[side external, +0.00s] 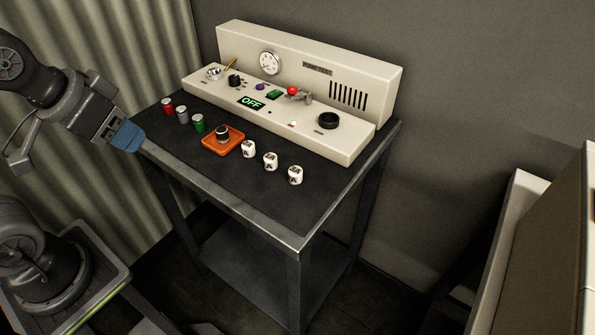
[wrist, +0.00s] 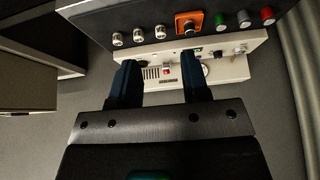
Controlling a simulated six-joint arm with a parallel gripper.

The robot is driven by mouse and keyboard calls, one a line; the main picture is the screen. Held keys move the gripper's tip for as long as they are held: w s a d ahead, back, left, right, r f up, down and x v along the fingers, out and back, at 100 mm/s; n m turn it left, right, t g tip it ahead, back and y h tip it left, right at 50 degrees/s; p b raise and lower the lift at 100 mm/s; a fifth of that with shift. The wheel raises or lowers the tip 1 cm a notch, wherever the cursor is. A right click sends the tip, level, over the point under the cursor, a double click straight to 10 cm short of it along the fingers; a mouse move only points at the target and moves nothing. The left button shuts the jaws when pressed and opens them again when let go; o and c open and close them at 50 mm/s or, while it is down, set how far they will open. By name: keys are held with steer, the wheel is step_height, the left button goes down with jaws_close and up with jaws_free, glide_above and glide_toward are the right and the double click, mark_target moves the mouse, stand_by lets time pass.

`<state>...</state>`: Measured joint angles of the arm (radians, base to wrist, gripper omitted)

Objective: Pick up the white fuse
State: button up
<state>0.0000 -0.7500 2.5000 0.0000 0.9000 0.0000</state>
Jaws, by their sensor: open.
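The pale one also shows between green and red in the wrist view (wrist: 243,19). Three white pieces with dark markings stand nearer the front right: one beside the orange tray (side external: 248,149), a middle one (side external: 270,161) and a right one (side external: 295,175). I cannot tell for certain which is the white fuse. My gripper (side external: 127,136), with blue fingers, is open and empty at the table's left edge, apart from every piece; its fingers also show in the wrist view (wrist: 160,68).
An orange tray (side external: 209,145) with a dark round part on it sits between the rows. A cream control panel (side external: 320,140) with knobs, a gauge and an OFF display stands along the back of the dark table (side external: 270,200). The table's front strip is clear.

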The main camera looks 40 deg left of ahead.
stand_by(0.4)
steer(key=o, duration=0.3)
steer(key=shift+o, duration=0.2)
